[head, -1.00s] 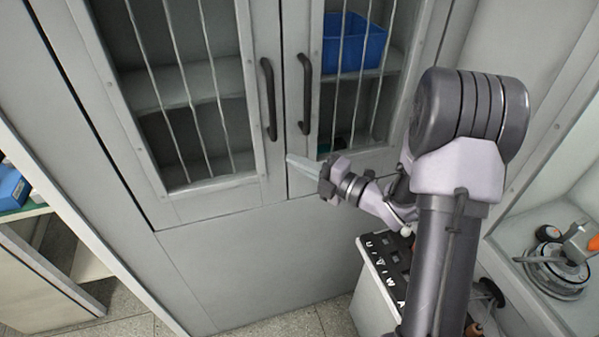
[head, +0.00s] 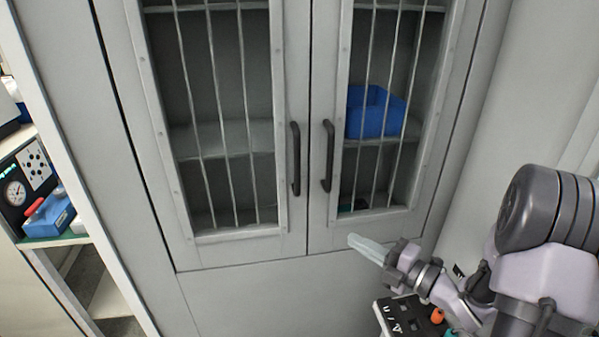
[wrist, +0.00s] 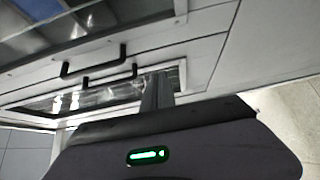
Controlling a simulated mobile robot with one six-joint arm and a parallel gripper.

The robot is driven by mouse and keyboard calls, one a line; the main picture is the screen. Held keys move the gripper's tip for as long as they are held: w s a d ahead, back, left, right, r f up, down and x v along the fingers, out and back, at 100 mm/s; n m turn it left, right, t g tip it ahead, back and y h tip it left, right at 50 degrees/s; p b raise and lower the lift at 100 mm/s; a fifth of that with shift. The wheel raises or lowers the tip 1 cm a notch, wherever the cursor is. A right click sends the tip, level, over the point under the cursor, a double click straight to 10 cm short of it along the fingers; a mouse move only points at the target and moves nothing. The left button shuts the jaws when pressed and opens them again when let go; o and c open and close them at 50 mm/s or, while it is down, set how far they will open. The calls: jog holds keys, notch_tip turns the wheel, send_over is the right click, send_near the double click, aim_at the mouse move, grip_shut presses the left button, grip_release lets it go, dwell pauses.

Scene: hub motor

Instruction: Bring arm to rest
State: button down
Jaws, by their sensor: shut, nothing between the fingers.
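My gripper (head: 368,246) is at the lower right in the head view, in front of the right cabinet door's lower part. Its pale fingers lie together, pointing left, with nothing held. In the wrist view the closed fingers (wrist: 157,92) point up toward the cabinet. The arm is bent, with its large grey joint at the right edge of the head view. The grey cabinet's two barred doors are shut, with a black left handle (head: 295,158) and a black right handle (head: 328,156). The fingertips appear apart from the handles.
A blue bin (head: 375,113) sits on a shelf behind the right door. A black case with white markings (head: 405,316) is below my gripper. A side shelf at the left holds a gauge panel (head: 25,180) and a blue box (head: 48,216). The space before the left door looks clear.

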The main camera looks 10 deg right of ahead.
jog(key=w+d+r+m+t+h, duration=0.1)
jog(key=w+d+r+m+h, duration=0.2)
jog(key=w+r+m+h, duration=0.3)
jog(key=s+r+m+g+h, duration=0.2)
jog(key=s+r+m+h, duration=0.4)
jog(key=m, duration=0.5)
jog(key=s+a+f+m+g+y, duration=0.1)
jog(key=s+a+f+m+g, duration=0.1)
jog(key=s+a+m, duration=0.4)
jog(key=s+a+f+m+g+y+b, duration=0.1)
jog(key=s+a+m+g, duration=0.4)
jog(key=s+a, duration=0.5)
jog(key=s+f+m+y, duration=0.1)
jog(key=s+f, duration=0.1)
jog(key=s, duration=0.5)
jog(key=shift+s+a+f+m, duration=0.2)
jog(key=shift+s+a+m, duration=0.1)
jog(key=shift+a, duration=0.05)
